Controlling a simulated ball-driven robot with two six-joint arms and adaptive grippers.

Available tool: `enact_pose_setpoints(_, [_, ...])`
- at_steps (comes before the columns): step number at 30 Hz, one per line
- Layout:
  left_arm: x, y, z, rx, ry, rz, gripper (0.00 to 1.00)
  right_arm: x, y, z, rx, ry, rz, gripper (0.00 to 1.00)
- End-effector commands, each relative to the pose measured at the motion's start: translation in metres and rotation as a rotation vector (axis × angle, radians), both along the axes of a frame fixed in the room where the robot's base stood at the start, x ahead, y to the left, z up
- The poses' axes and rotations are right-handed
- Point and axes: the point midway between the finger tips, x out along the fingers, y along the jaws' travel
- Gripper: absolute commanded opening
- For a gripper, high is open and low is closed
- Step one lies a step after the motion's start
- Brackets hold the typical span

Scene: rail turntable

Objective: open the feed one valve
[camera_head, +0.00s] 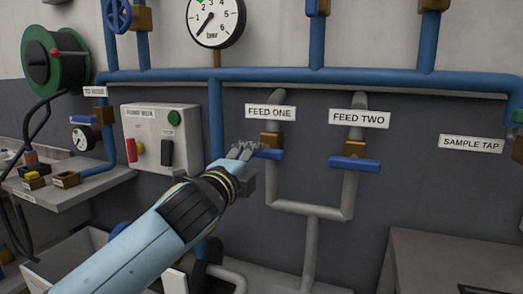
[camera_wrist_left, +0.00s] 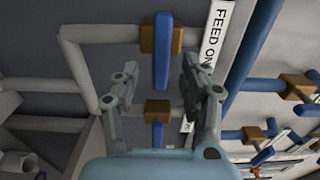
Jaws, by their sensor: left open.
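The FEED ONE label (camera_head: 270,112) hangs above a brass-coloured valve body (camera_head: 271,140) on a grey pipe. Its blue lever (camera_head: 268,154) lies level, crosswise to the pipe. My left gripper (camera_head: 246,150) is open at the lever's left end and overlaps it. In the left wrist view the picture is turned. There the lever (camera_wrist_left: 162,62) shows between the two open fingers of my left gripper (camera_wrist_left: 158,66), with space on both sides; whether a finger touches it I cannot tell. My right gripper is out of view.
The FEED TWO valve with a similar level blue lever (camera_head: 354,164) is close on the right; it also shows in the left wrist view (camera_wrist_left: 157,133). A switch box (camera_head: 155,135) is left. A blue pipe (camera_head: 270,75) runs above. A bench (camera_head: 440,250) is at lower right.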

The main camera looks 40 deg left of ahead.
Motion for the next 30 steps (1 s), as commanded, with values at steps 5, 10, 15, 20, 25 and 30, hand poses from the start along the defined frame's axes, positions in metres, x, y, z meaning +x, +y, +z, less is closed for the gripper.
enact_pose_setpoints(5, [0.034, 0.008, 0.002, 0.001, -0.001, 0.0, 0.44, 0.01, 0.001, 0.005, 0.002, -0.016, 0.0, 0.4])
enact_pose_setpoints(10, [0.052, 0.012, 0.001, 0.0, 0.0, 0.0, 0.44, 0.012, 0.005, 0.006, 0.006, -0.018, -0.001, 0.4])
enact_pose_setpoints(15, [0.058, 0.014, 0.0, 0.0, 0.0, -0.001, 0.44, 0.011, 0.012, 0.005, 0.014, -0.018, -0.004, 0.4])
enact_pose_setpoints(20, [0.058, 0.014, 0.0, 0.0, 0.0, -0.001, 0.44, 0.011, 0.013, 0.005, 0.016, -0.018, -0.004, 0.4])
enact_pose_setpoints(25, [0.058, 0.014, 0.0, 0.0, 0.0, -0.001, 0.26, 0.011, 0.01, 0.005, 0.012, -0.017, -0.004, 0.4])
enact_pose_setpoints(30, [0.057, 0.014, 0.0, 0.0, 0.001, 0.0, 0.04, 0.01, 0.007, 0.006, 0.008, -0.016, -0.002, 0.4])
